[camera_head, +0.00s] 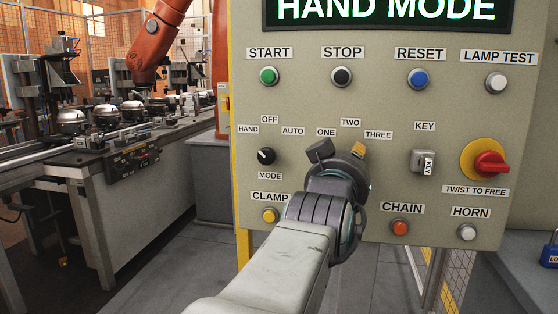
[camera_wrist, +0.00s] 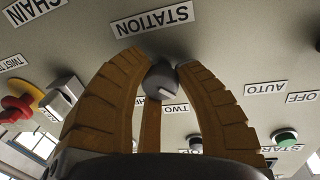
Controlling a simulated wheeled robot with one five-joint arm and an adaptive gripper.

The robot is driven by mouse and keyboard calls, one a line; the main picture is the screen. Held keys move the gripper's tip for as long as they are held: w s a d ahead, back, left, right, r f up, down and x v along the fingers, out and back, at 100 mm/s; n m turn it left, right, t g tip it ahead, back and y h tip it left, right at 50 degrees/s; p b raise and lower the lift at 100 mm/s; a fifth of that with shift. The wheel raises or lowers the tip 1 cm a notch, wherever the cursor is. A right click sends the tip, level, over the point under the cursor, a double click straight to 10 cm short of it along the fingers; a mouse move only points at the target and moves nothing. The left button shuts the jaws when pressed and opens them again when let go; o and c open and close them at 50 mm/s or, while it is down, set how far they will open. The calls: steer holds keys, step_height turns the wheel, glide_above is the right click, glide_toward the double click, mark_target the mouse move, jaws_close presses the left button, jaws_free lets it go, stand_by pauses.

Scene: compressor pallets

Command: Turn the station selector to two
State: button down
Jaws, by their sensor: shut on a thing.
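The station selector (camera_wrist: 160,79) is a small dark knob with a white mark, under the STATION label (camera_wrist: 153,20) in the wrist view, where the lettering is upside down. My gripper (camera_head: 338,160) is at the panel below the ONE, TWO and THREE labels and hides the knob in the head view. Its ribbed fingers are closed around the knob. The white mark lies toward the TWO label (camera_wrist: 178,108); I cannot tell if it lines up exactly. The TWO label also shows in the head view (camera_head: 350,122).
The black mode knob (camera_head: 266,156) is left of my gripper. The key switch (camera_head: 424,162) and red twist knob (camera_head: 490,163) are to the right. The yellow clamp button (camera_head: 270,215) and orange chain button (camera_head: 400,227) sit lower. The panel display reads HAND MODE.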

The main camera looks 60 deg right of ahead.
steer(key=shift+f+m+b, duration=0.15)
steer(key=shift+m+b, duration=0.15)
steer(key=shift+m, duration=0.9)
steer(key=shift+f+m+y+b, duration=0.15)
steer(key=shift+m+y+b, duration=0.15)
steer(key=shift+m+b, duration=0.7)
steer(key=shift+b, duration=0.15)
steer(key=c, duration=0.9)
jaws_free()
steer(key=shift+w+r, duration=0.15)
steer(key=shift+r, duration=0.05)
steer(key=a, duration=0.4)
steer(key=s+a, duration=0.1)
steer(key=a, duration=0.3)
steer(key=s+a, duration=0.1)
steer(key=a, duration=0.2)
steer(key=shift+s+a+r, duration=0.1)
steer(key=shift+a+r, duration=0.25)
steer(key=shift+a, duration=0.05)
